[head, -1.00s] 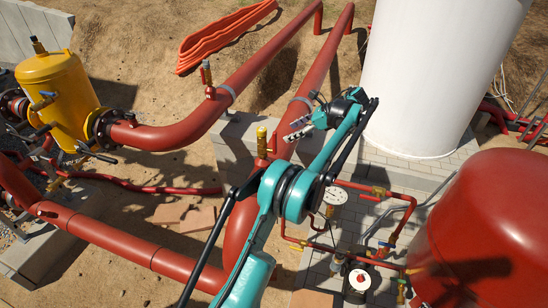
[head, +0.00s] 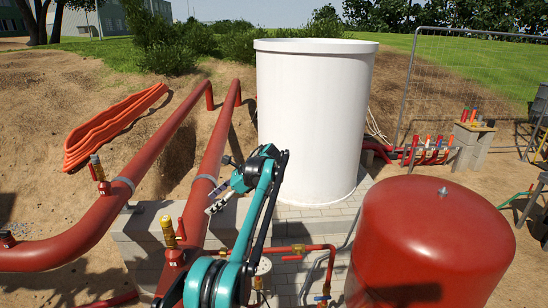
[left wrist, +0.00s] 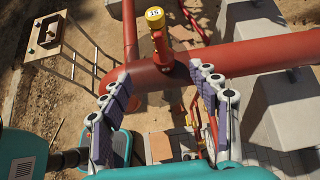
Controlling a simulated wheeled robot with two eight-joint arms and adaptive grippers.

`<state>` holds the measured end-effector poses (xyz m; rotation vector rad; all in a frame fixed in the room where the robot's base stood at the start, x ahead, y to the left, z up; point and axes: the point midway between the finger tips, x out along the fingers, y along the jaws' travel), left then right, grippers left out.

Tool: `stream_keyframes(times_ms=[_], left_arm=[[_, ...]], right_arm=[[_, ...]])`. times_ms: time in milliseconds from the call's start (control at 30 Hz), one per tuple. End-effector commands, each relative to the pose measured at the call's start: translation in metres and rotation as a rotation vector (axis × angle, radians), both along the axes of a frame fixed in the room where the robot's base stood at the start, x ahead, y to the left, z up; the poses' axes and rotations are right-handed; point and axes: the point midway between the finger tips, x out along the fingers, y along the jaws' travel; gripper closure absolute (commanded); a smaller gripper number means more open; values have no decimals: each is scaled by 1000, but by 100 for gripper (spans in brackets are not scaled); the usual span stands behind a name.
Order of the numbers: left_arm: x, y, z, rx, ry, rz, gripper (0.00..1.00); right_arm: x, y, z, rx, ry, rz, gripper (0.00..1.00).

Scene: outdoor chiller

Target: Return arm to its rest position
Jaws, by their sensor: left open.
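My left arm rises from the bottom of the head view, teal with black joints. Its left gripper (head: 214,202) is open, with nothing seen between its fingers, and appears over the long red pipe (head: 216,160). In the left wrist view the open fingers of the left gripper (left wrist: 162,78) frame a red pipe joint with a yellow-capped valve (left wrist: 156,20) marked 15. That view does not show clearly whether the fingers touch the pipe. My right gripper is not in view.
A white tank (head: 312,120) stands behind the arm and a red vessel (head: 430,245) stands to its right. Another red pipe (head: 150,165) runs to the left, near an orange hose (head: 110,130). Thin red piping (head: 300,250) is close beside the arm. Open sand lies at far left.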

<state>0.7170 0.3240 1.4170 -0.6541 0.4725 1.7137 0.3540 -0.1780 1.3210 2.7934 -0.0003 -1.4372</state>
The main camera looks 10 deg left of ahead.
Motion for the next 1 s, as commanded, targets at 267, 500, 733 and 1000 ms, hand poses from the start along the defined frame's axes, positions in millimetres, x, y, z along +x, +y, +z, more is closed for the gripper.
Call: stream_keyframes(times_ms=[267,500,733,1000], left_arm=[[-31,-13,-25,-113,-228,64,38],[-95,-37,-66,-287,-515,202,38],[-174,-67,-129,-477,-764,387,38],[-274,-106,-237,-723,-1019,668,38]], right_arm=[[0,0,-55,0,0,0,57],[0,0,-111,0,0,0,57],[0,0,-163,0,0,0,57],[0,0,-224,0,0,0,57]])
